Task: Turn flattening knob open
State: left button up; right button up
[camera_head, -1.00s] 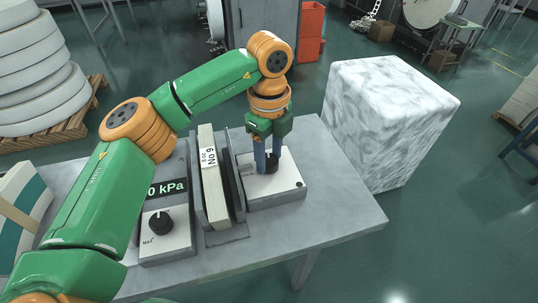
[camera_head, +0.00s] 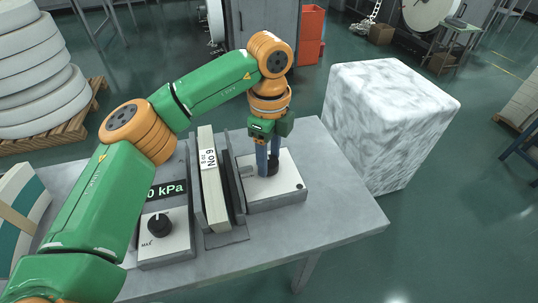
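A dark round knob (camera_head: 273,168) sits on top of a low white control box (camera_head: 285,192) on the grey table, right of the upright panels. My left gripper (camera_head: 268,168) points straight down over this box. Its two blue-grey fingers are closed about the knob, which they partly hide. A second black knob (camera_head: 159,225), marked MAX, stands on another white box to the left, below a display (camera_head: 167,190) reading "0 kPa"; no gripper is at it. My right gripper is out of view.
A pale block labelled NO9 (camera_head: 211,185) stands between dark upright plates (camera_head: 235,172) just left of the gripper. The table (camera_head: 335,220) is bare to the right. A white marbled block (camera_head: 385,120) stands beyond it.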

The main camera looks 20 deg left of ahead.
aim_at(269, 161)
pick_arm(q)
jog(key=o, duration=0.3)
notch_tip(269, 161, up, 7)
jog(key=shift+r, duration=0.1)
dwell(0.5)
